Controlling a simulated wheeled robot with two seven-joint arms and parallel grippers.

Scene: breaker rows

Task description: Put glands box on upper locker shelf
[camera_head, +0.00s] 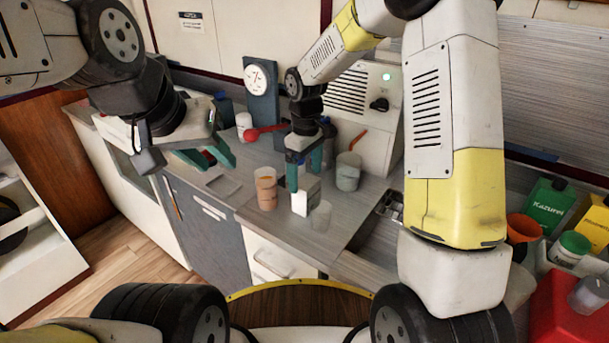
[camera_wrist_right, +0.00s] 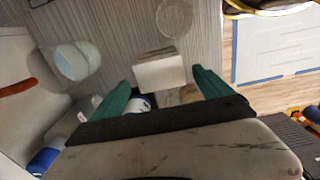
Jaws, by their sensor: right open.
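A small pale box (camera_head: 301,204), likely the glands box, stands on the grey counter below my right gripper (camera_head: 304,172). Its label cannot be read. In the right wrist view the box (camera_wrist_right: 160,68) lies ahead of and between the two green fingertips (camera_wrist_right: 163,88), which are spread apart with a gap at the sides. The fingers partly hide the box in the head view. My left gripper (camera_head: 207,157) hangs over the counter's left part with its green fingers apart; something red shows between or behind them. I cannot identify an upper locker shelf in view.
An orange-brown cup (camera_head: 266,190) stands left of the box, a clear cup (camera_head: 320,216) in front and a grey jar (camera_head: 348,172) behind right. A dial gauge (camera_head: 258,82) stands at the back. A white open unit (camera_head: 40,268) is at far left. Green packet (camera_head: 549,206) at right.

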